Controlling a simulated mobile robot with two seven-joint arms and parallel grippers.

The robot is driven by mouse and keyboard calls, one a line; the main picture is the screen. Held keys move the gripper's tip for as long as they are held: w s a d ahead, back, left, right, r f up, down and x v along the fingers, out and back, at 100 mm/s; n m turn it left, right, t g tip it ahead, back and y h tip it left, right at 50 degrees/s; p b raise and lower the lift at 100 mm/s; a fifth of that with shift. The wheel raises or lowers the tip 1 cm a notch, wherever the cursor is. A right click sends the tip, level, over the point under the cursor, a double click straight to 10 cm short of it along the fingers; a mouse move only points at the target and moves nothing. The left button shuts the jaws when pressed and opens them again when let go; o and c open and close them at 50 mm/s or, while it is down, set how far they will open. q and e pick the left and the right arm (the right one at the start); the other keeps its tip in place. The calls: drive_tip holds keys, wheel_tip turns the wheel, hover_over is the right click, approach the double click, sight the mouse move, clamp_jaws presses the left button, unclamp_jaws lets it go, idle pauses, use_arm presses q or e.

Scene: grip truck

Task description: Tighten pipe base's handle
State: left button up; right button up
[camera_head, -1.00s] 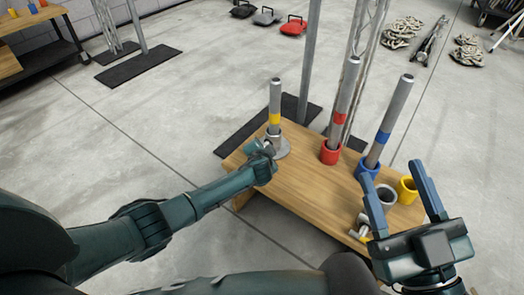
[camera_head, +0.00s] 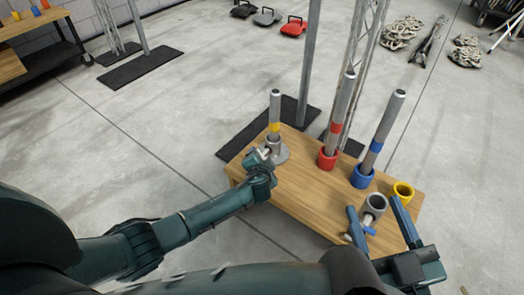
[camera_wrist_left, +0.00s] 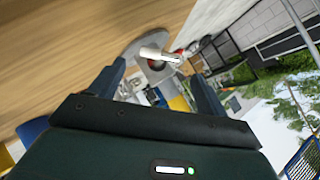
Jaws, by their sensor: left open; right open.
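The grey pipe base (camera_head: 281,154) stands at the table's far left corner, with an upright pipe with a yellow band (camera_head: 274,106) in it. My left gripper (camera_head: 262,155) is at the base's near left side, by its handle. In the left wrist view, the pale handle (camera_wrist_left: 154,53) shows beyond and between the open fingers (camera_wrist_left: 160,85). I cannot tell whether a finger touches it. My right gripper (camera_head: 375,206) is open, its fingers framing a second grey base (camera_head: 374,204) with a blue handle (camera_head: 369,230). Contact there is unclear.
A red cup (camera_head: 327,159) and a blue cup (camera_head: 362,177) hold leaning pipes on the wooden table (camera_head: 300,190). A yellow cup (camera_head: 402,190) stands by the right edge. Metal stands rise behind the table. The table's left middle is clear.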

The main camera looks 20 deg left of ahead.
use_arm(q)
drive_tip(key=p+v, duration=0.4)
drive_tip(key=v, duration=0.3)
drive_tip(key=shift+p, duration=0.4)
use_arm(e)
drive_tip(key=shift+d+m+g+h, duration=0.3)
drive_tip(key=shift+d+g+h, duration=0.55)
drive_tip(key=shift+h, duration=0.35)
use_arm(q)
drive_tip(key=shift+s, duration=0.15)
